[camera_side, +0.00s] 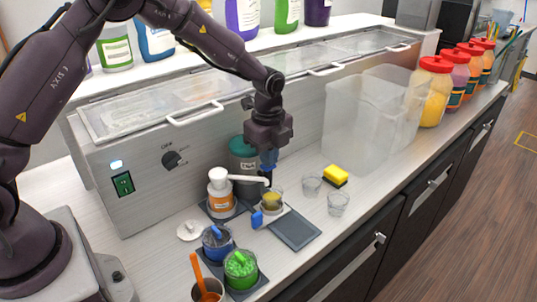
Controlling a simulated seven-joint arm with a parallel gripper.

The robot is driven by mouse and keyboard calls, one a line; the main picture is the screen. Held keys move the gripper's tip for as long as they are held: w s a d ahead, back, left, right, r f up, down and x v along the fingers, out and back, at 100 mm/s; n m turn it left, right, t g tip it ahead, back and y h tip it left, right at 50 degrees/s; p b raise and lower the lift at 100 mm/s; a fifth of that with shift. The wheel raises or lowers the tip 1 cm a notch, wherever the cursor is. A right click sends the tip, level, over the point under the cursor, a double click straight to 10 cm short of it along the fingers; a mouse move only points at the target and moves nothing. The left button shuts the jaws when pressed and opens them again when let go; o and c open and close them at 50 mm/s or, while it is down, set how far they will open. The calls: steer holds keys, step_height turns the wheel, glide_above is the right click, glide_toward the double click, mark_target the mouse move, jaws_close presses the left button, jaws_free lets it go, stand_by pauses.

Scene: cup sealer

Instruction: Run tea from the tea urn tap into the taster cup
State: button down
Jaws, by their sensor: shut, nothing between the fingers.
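The dark green lidded canister with a label (243,158), which looks like the tea urn, stands against the steel housing. Its tap is hidden or too small to make out behind my gripper. My gripper (267,179) points down just in front and right of the urn, shut and empty. A small clear cup with yellowish contents (272,201), likely the taster cup, stands upright right below my fingertips. I cannot tell whether the fingers touch anything or whether liquid is running.
A dark square pad (296,229) lies in front of the cup, with a blue piece (257,220) beside it. Two clear cups (311,186) (338,203) and a yellow sponge (335,175) are to the right. Blue (216,244) and green (241,269) tubs stand in front. Clear bins (350,125) stand behind.

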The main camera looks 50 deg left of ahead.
step_height(320, 180, down, 2)
steer(key=shift+f, duration=0.25)
steer(key=shift+s, duration=0.1)
steer(key=shift+a, duration=0.1)
stand_by(1.1)
steer(key=shift+r, duration=0.1)
step_height(320, 180, up, 15)
steer(key=shift+w, duration=0.45)
steer(key=shift+r, duration=0.1)
stand_by(1.4)
